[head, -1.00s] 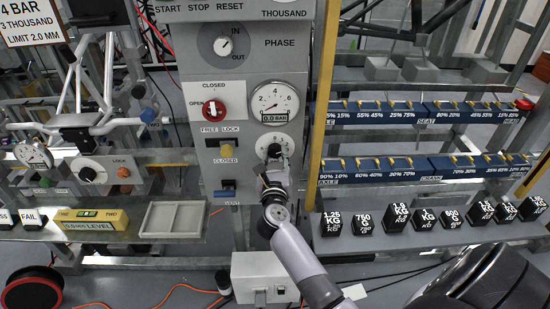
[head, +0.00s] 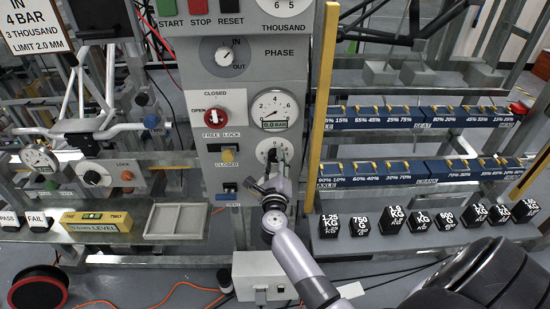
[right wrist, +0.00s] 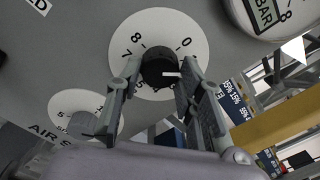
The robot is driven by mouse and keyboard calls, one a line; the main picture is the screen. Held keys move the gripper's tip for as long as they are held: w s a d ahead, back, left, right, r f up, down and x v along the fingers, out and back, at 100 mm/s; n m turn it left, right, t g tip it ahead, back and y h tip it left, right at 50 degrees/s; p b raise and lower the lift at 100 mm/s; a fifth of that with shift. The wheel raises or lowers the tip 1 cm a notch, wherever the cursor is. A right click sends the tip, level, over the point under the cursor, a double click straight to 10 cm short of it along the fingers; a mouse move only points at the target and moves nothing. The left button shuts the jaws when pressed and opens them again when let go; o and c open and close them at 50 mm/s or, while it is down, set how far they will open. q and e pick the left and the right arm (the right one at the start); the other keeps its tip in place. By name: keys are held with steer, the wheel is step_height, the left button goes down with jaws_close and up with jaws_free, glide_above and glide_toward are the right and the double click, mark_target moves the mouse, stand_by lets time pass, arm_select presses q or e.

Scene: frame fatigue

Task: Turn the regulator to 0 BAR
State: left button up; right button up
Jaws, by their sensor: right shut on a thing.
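The regulator is a round white dial (head: 264,148) with a dark knob, low on the grey panel. In the right wrist view the black knob (right wrist: 160,66) has a white mark pointing right, below the 0 on the dial face (right wrist: 150,24). My right gripper (head: 273,172) is at the dial. In the right wrist view its fingers (right wrist: 155,88) stand on both sides of the knob, shut on it. The gauge (head: 273,104) above reads 0.0 BAR on its small display. Part of the dial's numbers is hidden by knob and fingers. My left gripper is not in view.
A red open/closed valve knob (head: 211,117) and a yellow lock switch (head: 228,155) sit left of the dial. A yellow upright post (head: 322,110) stands close on the right. Black weights (head: 362,225) line the right shelf. A smaller dial (right wrist: 78,112) shows below left.

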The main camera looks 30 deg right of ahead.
steer(key=n+p, duration=0.2)
steer(key=n, duration=0.2)
steer(key=shift+r+n, duration=0.15)
steer(key=shift+n, duration=0.25)
steer(key=shift+n+t+p, duration=0.3)
steer(key=shift+n+p, duration=0.8)
steer(key=shift+n, duration=0.8)
steer(key=o, duration=1.2)
steer(key=shift+f, duration=0.2)
